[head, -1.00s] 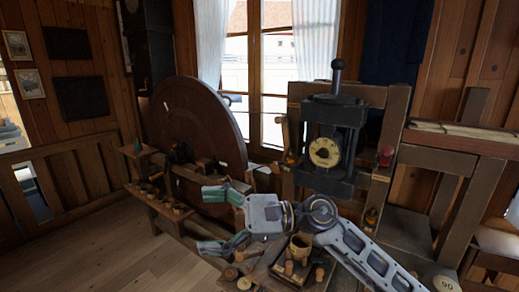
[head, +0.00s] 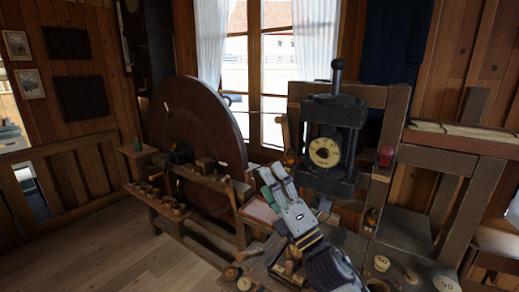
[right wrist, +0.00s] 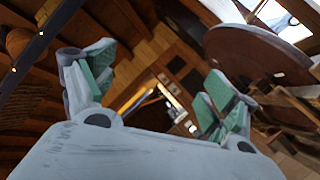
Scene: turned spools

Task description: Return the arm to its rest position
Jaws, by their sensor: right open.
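My right arm (head: 330,265) comes up from the bottom edge of the head view, right of the middle. My right gripper (head: 270,180) points up and slightly left, above the workbench and in front of the window. In the head view its green-padded fingers look close together because I see them nearly edge-on. In the right wrist view the two fingers (right wrist: 155,85) stand well apart, with nothing between them. My left gripper is in neither view.
A dark press (head: 333,140) with a pale round piece stands just right of the gripper. A large brown wheel (head: 195,120) stands left. A low bench (head: 160,205) holds several small cups. Round wooden pieces (head: 382,263) lie on the workbench. Floor at lower left is clear.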

